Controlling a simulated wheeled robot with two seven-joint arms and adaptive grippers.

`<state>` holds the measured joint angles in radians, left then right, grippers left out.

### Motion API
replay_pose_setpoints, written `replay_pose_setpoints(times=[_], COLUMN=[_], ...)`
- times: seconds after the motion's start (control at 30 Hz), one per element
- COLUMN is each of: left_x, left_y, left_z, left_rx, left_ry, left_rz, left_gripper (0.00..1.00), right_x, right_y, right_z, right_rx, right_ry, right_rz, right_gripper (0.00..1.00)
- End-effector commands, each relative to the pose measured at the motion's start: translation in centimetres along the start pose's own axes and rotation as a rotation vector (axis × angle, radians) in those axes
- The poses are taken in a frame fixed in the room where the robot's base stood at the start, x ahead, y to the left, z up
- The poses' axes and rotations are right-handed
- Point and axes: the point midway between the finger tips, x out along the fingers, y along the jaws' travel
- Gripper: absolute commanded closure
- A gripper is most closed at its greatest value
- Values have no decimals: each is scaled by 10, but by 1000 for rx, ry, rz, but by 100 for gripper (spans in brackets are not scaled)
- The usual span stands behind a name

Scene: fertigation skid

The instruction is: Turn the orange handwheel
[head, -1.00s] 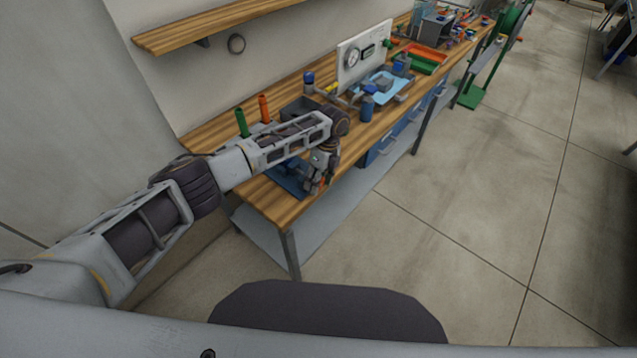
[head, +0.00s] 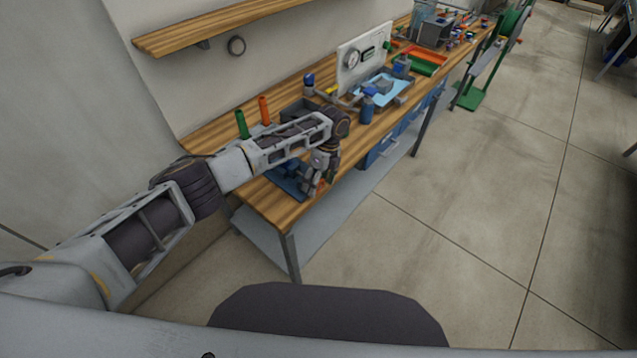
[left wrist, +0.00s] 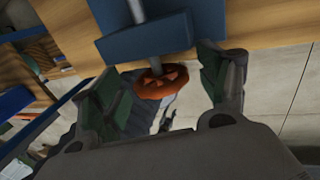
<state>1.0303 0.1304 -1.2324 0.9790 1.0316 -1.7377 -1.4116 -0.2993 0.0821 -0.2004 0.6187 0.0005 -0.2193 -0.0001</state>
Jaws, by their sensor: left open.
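The orange handwheel (left wrist: 162,82) shows in the left wrist view on the end of a grey shaft (left wrist: 178,58) that comes out of a blue block (left wrist: 145,40). My left gripper (left wrist: 158,76) is open, with its two green-padded fingers on either side of the handwheel. Gaps show between the wheel and both fingers. In the head view my left gripper (head: 314,182) is at the front edge of the bench, beside a blue base (head: 287,183), and hides most of the wheel. My right gripper is not in view.
The wooden bench (head: 270,205) runs away to the upper right. A green handle (head: 242,124) and an orange handle (head: 265,110) stand behind my left arm. A white gauge panel (head: 363,58) stands farther along. The floor (head: 470,220) at right is clear.

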Motion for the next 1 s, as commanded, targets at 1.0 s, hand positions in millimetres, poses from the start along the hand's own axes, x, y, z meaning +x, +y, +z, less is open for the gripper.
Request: replay_pose_setpoints(times=[1.0], left_x=[-115], left_y=[0], left_z=[1], left_rx=[-1], left_ry=[-1], left_rz=[-1], left_gripper=[25], right_x=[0], right_y=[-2], right_z=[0], right_rx=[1], right_ry=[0], right_rz=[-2], right_gripper=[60])
